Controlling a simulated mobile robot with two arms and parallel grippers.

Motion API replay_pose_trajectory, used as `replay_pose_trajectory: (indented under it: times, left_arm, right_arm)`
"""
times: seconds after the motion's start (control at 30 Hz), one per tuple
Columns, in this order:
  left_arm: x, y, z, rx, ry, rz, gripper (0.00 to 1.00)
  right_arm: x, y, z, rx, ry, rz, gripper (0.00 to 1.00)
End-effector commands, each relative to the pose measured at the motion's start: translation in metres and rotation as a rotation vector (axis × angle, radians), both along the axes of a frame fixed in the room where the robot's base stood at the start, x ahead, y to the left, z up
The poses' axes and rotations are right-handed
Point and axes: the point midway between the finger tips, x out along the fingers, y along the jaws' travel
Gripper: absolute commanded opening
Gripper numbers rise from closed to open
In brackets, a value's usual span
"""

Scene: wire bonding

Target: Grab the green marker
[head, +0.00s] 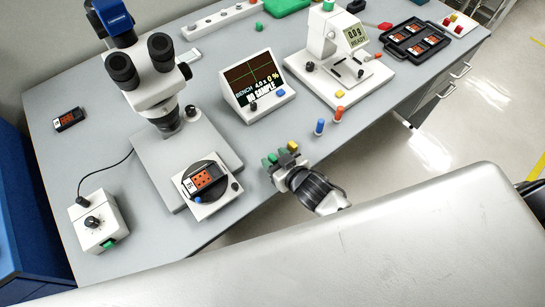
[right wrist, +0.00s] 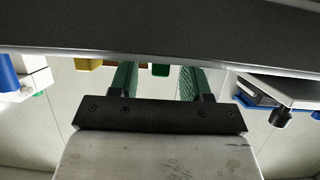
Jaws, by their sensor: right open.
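My right gripper (head: 275,160) is open near the front edge of the table, its green fingers pointing at the tabletop. The small green marker (right wrist: 160,70) shows between the two open fingers in the right wrist view, with gaps on both sides. Only its upper part shows there; the dark bar across the top hides the rest. In the head view the green fingers and marker are hard to tell apart. A yellow marker (head: 293,146) stands just beside the gripper. My left gripper is not in view.
A blue marker (head: 320,128) and a red marker (head: 338,114) stand right of the gripper. A microscope stage with a round holder (head: 215,206) is close on the left. A display box (head: 232,98) and a bonding machine (head: 360,92) stand behind.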

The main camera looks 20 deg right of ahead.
Motion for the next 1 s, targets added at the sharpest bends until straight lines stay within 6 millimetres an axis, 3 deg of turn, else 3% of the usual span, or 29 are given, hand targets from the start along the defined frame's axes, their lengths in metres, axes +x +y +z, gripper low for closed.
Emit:
replay_pose_trajectory:
  times: [0.17,0.47,0.77,1.0]
  left_arm:
    - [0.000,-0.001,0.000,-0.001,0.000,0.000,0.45]
    - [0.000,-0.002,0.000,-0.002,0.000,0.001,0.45]
    - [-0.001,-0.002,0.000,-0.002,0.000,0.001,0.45]
    - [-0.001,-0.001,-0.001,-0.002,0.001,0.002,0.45]
  right_arm:
    - [0.000,0.000,0.000,0.000,0.000,0.000,0.45]
    - [-0.001,0.000,0.000,0.000,0.000,0.000,0.00]
    - [0.000,0.000,0.001,0.000,0.000,0.000,0.00]
    - [0.000,-0.001,0.021,0.000,-0.003,0.000,0.00]
